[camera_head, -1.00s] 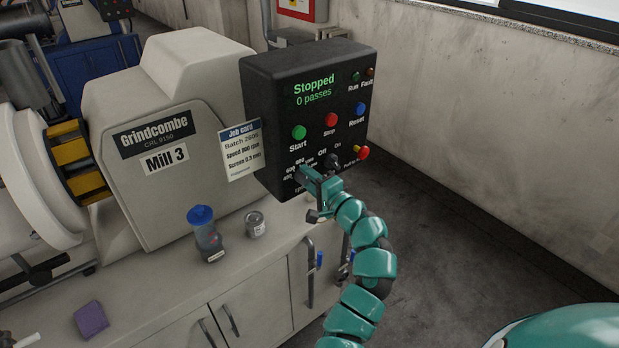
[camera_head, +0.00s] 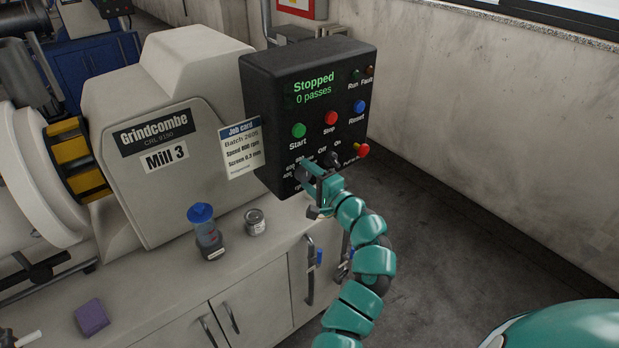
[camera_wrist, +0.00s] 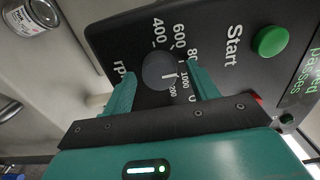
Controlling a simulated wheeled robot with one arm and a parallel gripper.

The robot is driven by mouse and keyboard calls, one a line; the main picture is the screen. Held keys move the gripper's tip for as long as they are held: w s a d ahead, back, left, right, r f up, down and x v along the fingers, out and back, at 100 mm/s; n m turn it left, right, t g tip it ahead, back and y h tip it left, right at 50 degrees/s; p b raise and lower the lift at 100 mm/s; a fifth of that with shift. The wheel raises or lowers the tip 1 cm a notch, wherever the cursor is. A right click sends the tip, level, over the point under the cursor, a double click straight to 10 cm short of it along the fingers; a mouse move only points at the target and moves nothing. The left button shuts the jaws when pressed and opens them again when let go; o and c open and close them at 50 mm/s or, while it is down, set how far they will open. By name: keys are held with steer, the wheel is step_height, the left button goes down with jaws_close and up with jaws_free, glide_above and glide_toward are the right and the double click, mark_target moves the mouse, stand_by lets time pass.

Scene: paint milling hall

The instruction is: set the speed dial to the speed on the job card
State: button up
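The job card (camera_head: 241,148) hangs at the left edge of the black control box; its small print appears to read batch 2605, speed 800 rpm. In the wrist view, the round dark speed dial (camera_wrist: 158,72) sits among the numbers 400, 600, 800 (partly hidden) and 1000, with rpm beside it. A short pale mark on its lower right seems to face the 1000 side, but I cannot tell exactly. My gripper (camera_wrist: 161,90) is open, one finger on each side of the dial, with visible gaps. In the head view my gripper (camera_head: 314,189) covers the dial.
The control box (camera_head: 290,65) carries a green Start button (camera_head: 298,130), a red Stop button (camera_head: 330,118), a blue Reset button (camera_head: 358,106), an Off/On switch (camera_head: 332,159) and a red pull knob (camera_head: 362,150). Its display reads Stopped, 0 passes. A blue-lidded bottle (camera_head: 205,235) and a tin (camera_head: 255,222) stand below.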

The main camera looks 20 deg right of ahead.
steer(key=shift+s+d, duration=0.25)
steer(key=shift+s, duration=0.3)
steer(key=p+v, duration=0.2)
steer(key=v, duration=1.4)
steer(key=shift+s, duration=0.1)
